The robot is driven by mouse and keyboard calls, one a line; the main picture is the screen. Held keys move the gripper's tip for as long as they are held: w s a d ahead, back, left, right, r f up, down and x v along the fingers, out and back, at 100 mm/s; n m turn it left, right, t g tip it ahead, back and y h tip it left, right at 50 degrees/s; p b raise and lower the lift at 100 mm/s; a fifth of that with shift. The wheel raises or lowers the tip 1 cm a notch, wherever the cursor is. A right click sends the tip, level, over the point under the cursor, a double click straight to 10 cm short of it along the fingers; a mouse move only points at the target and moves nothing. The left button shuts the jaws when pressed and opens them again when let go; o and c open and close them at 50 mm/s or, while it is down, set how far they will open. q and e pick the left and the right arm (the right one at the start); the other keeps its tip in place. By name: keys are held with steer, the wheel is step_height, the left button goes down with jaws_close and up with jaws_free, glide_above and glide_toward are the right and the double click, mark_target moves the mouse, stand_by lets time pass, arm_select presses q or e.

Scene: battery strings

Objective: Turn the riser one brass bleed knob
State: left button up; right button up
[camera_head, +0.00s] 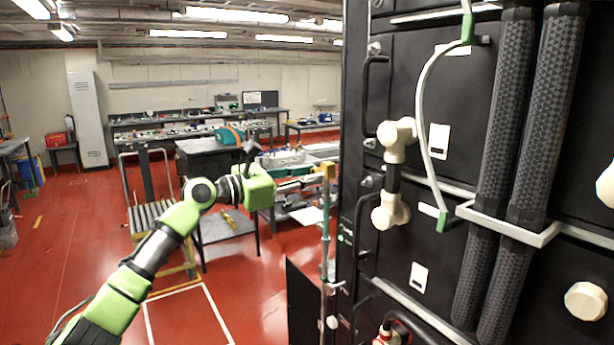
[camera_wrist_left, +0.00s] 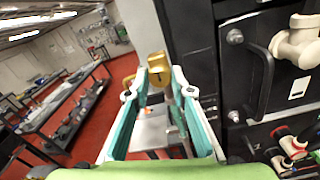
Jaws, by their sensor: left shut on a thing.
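The brass bleed knob (camera_head: 328,170) sits at the top of a slim upright riser pipe (camera_head: 326,226), just left of the black cabinet. My left gripper (camera_head: 314,179) reaches it from the left with its teal fingers. In the left wrist view the brass knob (camera_wrist_left: 156,68) lies between the tips of the left gripper (camera_wrist_left: 159,78), which is shut on it. The knob's sides are partly hidden by the fingertips. My right gripper is in neither view.
The tall black cabinet (camera_head: 420,75) with handles, cream pipe fittings (camera_head: 397,140) and thick dark hoses (camera_head: 500,130) fills the right side. A small table (camera_head: 228,228) and workbenches stand behind my left arm. Red floor (camera_head: 60,260) is open at the left.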

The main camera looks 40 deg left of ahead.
arm_select(q)
steer(key=shift+f+m+b, duration=0.15)
steer(key=shift+m+b, duration=2.85)
steer(key=shift+m, duration=5.85)
steer(key=shift+f+m+b, duration=0.15)
steer(key=shift+m+b, duration=2.8)
steer(key=shift+m, duration=5.9)
steer(key=o, duration=1.1)
